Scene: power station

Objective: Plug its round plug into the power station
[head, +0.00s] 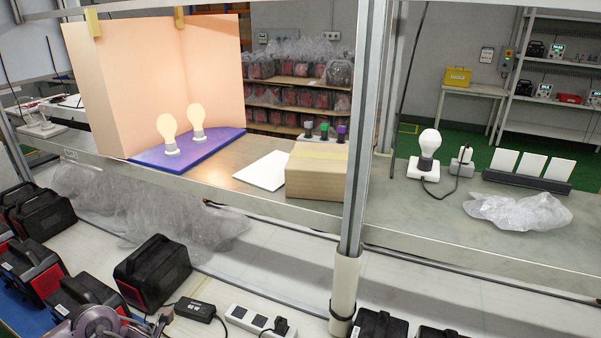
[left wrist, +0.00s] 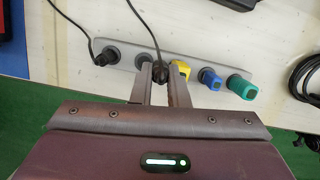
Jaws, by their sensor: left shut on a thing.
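My left gripper (left wrist: 159,78) shows in the left wrist view, its two fingers shut on a black plug (left wrist: 158,70) with a black cable running up from it. The plug is at a grey power strip (left wrist: 128,50); whether it is seated in a socket is hidden by the fingers. Part of my left arm shows at the bottom left of the head view. Several black and red power stations (head: 152,272) stand on the lower bench in the head view. I cannot tell which one goes with the plug. My right gripper is not in view.
The grey strip also holds another black plug (left wrist: 104,57), a yellow plug (left wrist: 181,69), a blue plug (left wrist: 210,79) and a green plug (left wrist: 240,86). A black adapter (head: 195,309) and a white power strip (head: 250,318) lie on the bench. A metal post (head: 357,150) rises midway.

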